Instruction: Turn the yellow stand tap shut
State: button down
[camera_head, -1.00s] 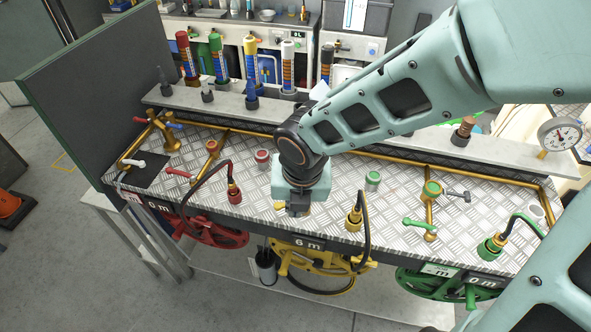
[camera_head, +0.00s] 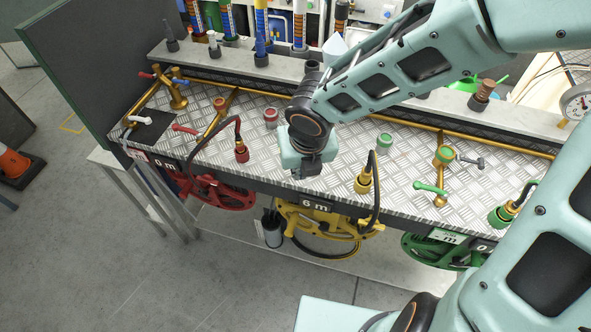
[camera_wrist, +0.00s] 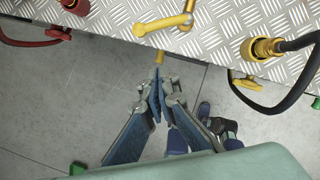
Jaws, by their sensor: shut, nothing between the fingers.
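The yellow stand tap (camera_wrist: 188,16) shows at the top of the wrist view, on the checker-plate bench. Its yellow lever (camera_wrist: 158,24) points left, roughly along the bench's front edge. In the head view my arm hides this tap. My gripper (camera_wrist: 160,88) is shut and empty. In the wrist view its fingertips show against the floor, below the bench edge and apart from the lever. In the head view my gripper (camera_head: 306,172) is at the bench front, above the "6 m" plate; its fingers are hard to make out.
The yellow hose coupling (camera_head: 363,183) and its black hose stand to the right. The yellow reel (camera_head: 325,228) hangs below the bench front. A red tap lever (camera_head: 185,128) is left, and a green tap lever (camera_head: 430,188) right. Open floor lies in front.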

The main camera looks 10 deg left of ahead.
jog(key=shift+w+a+f+b, duration=0.35)
jog(key=shift+w+f+b, duration=0.15)
jog(key=shift+w+f, duration=0.3)
jog(key=shift+w+a+f+b, duration=0.35)
jog(key=shift+w+f+b, duration=0.2)
jog(key=shift+w+f, duration=0.25)
jog(key=shift+w+a+f+b, duration=0.35)
jog(key=shift+w+f+b, duration=0.15)
jog(key=shift+w+f, duration=0.3)
jog(key=shift+w+a+m+h+b, duration=0.15)
jog(key=shift+w+a+m+b, duration=0.1)
jog(key=shift+m, duration=0.3)
jog(key=shift+w+a+m+h+b, duration=0.15)
jog(key=shift+a+m+b, duration=0.05)
jog(key=shift+m, duration=0.35)
jog(key=shift+w+a+f+m+b, duration=0.1)
jog(key=shift+w+a+m+b, duration=0.2)
jog(key=shift+m, duration=0.3)
jog(key=shift+w+a+m+h+b, duration=0.2)
jog(key=shift+w+m+h, duration=0.1)
jog(key=shift+m, duration=0.4)
jog(key=shift+w+a+m+h+b, duration=0.15)
jog(key=shift+w+m+h, duration=0.15)
jog(key=shift+m, duration=0.4)
jog(key=shift+d, duration=0.15)
